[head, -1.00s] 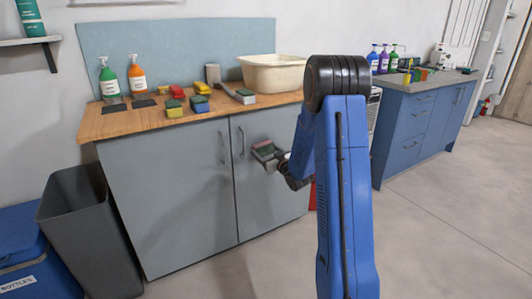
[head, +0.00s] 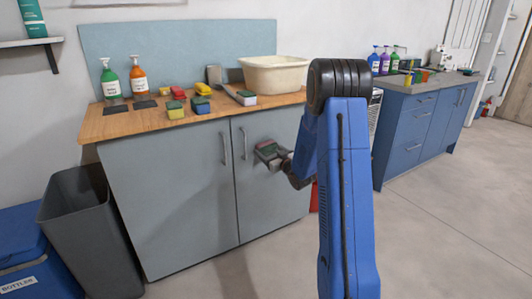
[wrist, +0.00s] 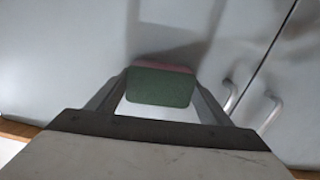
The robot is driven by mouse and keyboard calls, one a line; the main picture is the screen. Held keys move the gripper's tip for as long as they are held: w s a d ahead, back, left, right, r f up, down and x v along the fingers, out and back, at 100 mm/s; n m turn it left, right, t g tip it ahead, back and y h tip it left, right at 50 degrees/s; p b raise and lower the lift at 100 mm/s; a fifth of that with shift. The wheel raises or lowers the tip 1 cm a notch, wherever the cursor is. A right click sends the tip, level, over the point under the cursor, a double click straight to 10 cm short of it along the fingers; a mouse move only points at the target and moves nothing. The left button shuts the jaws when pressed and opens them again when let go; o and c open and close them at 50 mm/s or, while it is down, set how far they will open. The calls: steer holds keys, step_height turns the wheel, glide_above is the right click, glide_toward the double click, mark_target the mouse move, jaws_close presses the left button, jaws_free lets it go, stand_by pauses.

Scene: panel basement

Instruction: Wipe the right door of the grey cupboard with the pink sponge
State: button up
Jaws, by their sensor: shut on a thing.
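The grey cupboard (head: 165,200) stands under a wooden worktop. Its right door (head: 275,205) is closed, and its handle (head: 243,142) is near the door's left edge. My gripper (head: 272,157) is in front of the upper part of this door, right of the handle. It is shut on the pink sponge (head: 265,146), which has a green pad. In the wrist view the green side (wrist: 160,88) faces me, with the pink layer (wrist: 165,67) towards the door. The sponge is at or very close to the door surface; I cannot tell whether it touches.
A dark bin (head: 85,230) stands left of the cupboard. A blue cabinet (head: 425,130) is at right.

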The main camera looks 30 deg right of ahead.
steer(key=shift+d+r, duration=0.9)
steer(key=shift+d, duration=2.05)
steer(key=shift+a, duration=3.85)
steer(key=shift+r, duration=0.8)
steer(key=shift+w+d, duration=0.1)
steer(key=shift+d, duration=3.75)
steer(key=s, duration=0.6)
steer(key=shift+s, duration=0.1)
